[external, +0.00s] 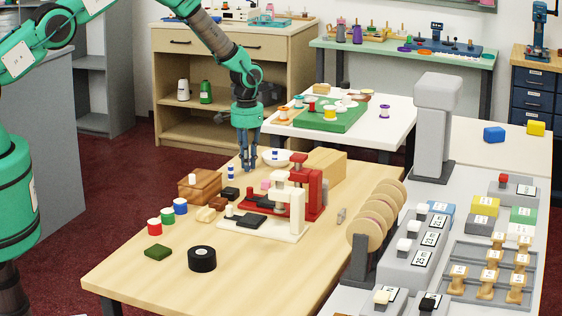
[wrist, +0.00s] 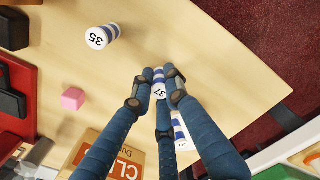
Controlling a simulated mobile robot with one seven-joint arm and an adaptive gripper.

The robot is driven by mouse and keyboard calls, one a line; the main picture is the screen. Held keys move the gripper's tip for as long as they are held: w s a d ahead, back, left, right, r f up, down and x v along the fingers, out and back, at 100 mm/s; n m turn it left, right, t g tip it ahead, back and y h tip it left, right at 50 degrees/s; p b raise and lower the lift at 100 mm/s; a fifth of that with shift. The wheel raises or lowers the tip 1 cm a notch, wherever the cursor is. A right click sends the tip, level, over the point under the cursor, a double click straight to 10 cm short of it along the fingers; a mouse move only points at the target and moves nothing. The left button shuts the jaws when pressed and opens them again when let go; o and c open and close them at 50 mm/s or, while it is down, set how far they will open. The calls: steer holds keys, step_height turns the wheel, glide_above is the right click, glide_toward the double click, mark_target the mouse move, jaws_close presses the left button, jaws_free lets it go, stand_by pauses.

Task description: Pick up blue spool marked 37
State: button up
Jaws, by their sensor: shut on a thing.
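A white and blue spool marked 37 (wrist: 159,90) sits between my gripper's fingertips in the wrist view. My gripper (wrist: 160,82) is shut on it and hides most of its sides. In the external view my gripper (external: 248,168) points straight down over the far left part of the wooden table, and its fingers hide the spool. I cannot tell whether the spool touches the table. A similar spool marked 35 (wrist: 97,38) stands apart, and it shows left of my gripper in the external view (external: 231,172). Another blue-striped spool (wrist: 178,125) is partly hidden behind a finger.
A pink cube (wrist: 73,99) and a cardboard box with lettering (wrist: 92,143) are nearby. Red and white presses (external: 300,200) stand further right. The wooden table's (external: 290,270) front part is mostly clear.

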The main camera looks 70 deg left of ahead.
steer(key=shift+r, duration=0.15)
steer(key=shift+r, duration=4.9)
steer(key=shift+d, duration=0.1)
